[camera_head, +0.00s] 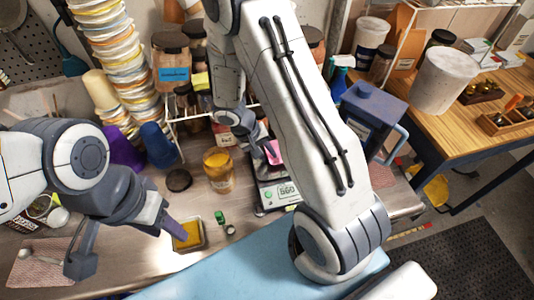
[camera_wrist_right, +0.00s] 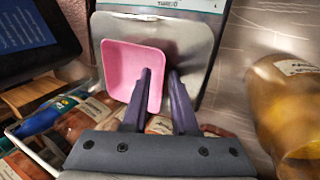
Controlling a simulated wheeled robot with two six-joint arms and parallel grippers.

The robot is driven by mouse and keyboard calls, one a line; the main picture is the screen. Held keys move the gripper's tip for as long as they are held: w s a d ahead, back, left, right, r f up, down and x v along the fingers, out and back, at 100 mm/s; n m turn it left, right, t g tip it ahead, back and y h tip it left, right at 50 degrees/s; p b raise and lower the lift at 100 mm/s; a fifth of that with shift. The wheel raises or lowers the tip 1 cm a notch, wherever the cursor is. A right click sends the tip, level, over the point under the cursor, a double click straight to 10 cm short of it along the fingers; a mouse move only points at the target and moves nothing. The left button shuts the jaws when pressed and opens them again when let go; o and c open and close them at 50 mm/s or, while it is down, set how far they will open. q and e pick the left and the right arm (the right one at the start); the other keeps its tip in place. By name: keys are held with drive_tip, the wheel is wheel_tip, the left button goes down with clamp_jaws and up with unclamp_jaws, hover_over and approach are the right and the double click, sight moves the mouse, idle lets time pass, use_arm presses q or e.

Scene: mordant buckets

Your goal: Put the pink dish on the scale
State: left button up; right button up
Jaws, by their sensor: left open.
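The pink dish (camera_wrist_right: 124,72) lies over the silver pan (camera_wrist_right: 190,50) of the scale in the right wrist view, appearing to rest on it. In the head view only a bit of the dish (camera_head: 272,153) shows beside my right arm, above the scale (camera_head: 281,193) with its lit display. My right gripper (camera_wrist_right: 160,72) has one finger inside the dish and one outside its right wall, with a gap between them. Its fingers are mostly hidden in the head view. My left gripper (camera_head: 132,252) is open and empty over the front left of the table.
A yellow jar (camera_head: 218,171) stands left of the scale, with a dark lid (camera_head: 178,180) beside it. A yellow sponge tray (camera_head: 188,235) lies near my left gripper. Stacked tubs (camera_head: 110,55) stand behind.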

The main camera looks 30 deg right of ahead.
drive_tip(key=shift+r, duration=0.1)
drive_tip(key=shift+w+a+r, duration=0.1)
drive_tip(key=shift+a+r, duration=0.05)
drive_tip(key=shift+r, duration=0.2)
drive_tip(key=b+v, duration=0.1)
drive_tip(key=v, duration=1)
drive_tip(key=s+a+r+n+t+y, duration=0.1)
drive_tip(key=s+a+r+n+y, duration=0.15)
drive_tip(key=s+a, duration=0.3)
drive_tip(key=s+a+r+n+y, duration=0.1)
drive_tip(key=s+a+r+n, duration=0.25)
drive_tip(key=s+a, duration=0.2)
drive_tip(key=s+a+f+n+y+b, duration=0.1)
drive_tip(key=s+a+n+y+b, duration=0.1)
drive_tip(key=s, duration=0.6)
drive_tip(key=shift+s+a+f+n+b, duration=0.25)
drive_tip(key=shift+a+n+b, duration=0.55)
drive_tip(key=shift+a+n, duration=0.5)
